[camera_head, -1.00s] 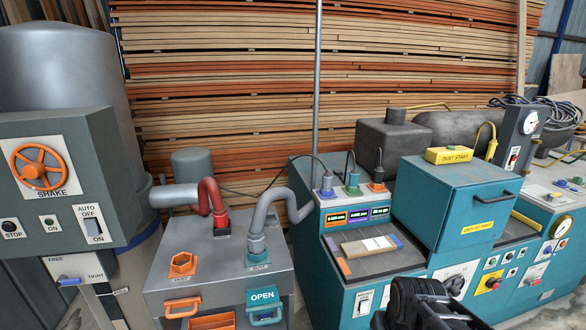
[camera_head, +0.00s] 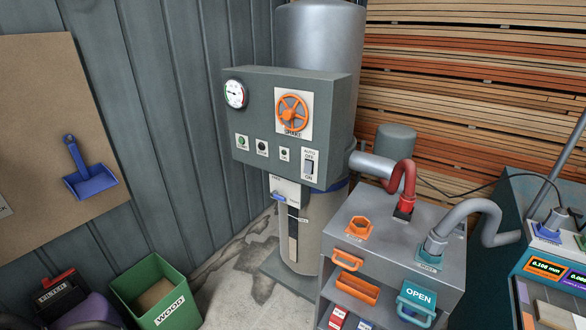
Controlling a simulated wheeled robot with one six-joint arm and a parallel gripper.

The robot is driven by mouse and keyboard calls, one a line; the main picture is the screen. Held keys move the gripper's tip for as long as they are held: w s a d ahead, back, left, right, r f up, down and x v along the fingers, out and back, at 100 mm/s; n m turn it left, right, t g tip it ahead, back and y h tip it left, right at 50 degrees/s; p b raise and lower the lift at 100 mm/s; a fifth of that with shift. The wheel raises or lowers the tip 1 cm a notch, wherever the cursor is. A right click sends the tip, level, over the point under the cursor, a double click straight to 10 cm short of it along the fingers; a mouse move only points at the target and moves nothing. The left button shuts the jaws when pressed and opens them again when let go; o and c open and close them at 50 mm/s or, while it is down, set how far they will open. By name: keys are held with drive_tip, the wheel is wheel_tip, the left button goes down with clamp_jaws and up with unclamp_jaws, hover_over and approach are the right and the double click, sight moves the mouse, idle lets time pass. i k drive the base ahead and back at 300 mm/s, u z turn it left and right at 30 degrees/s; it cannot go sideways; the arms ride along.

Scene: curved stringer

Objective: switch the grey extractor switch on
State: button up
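The grey extractor switch (camera_head: 308,168) sits on a white plate at the lower right of the dark grey control box's front. The plate is marked AUTO, OFF and ON from top to bottom. The switch's exact position is too small to tell. The control box (camera_head: 240,120) also carries an orange handwheel (camera_head: 292,114), a round gauge (camera_head: 235,94) and several small buttons (camera_head: 262,146) left of the switch. My gripper is not in view.
A grey cabinet (camera_head: 385,215) with red and grey hoses stands right of the extractor. Teal machinery (camera_head: 530,185) is at the right edge. A green WOOD bin (camera_head: 155,290) stands at lower left. Bare floor (camera_head: 235,280) shows between bin and extractor.

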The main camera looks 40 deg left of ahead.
sight(309, 164)
drive_tip(key=u, duration=1.6)
drive_tip(key=k, duration=0.5)
drive_tip(key=u, duration=0.4)
drive_tip(key=i, duration=1.15)
drive_tip(key=u, duration=0.8)
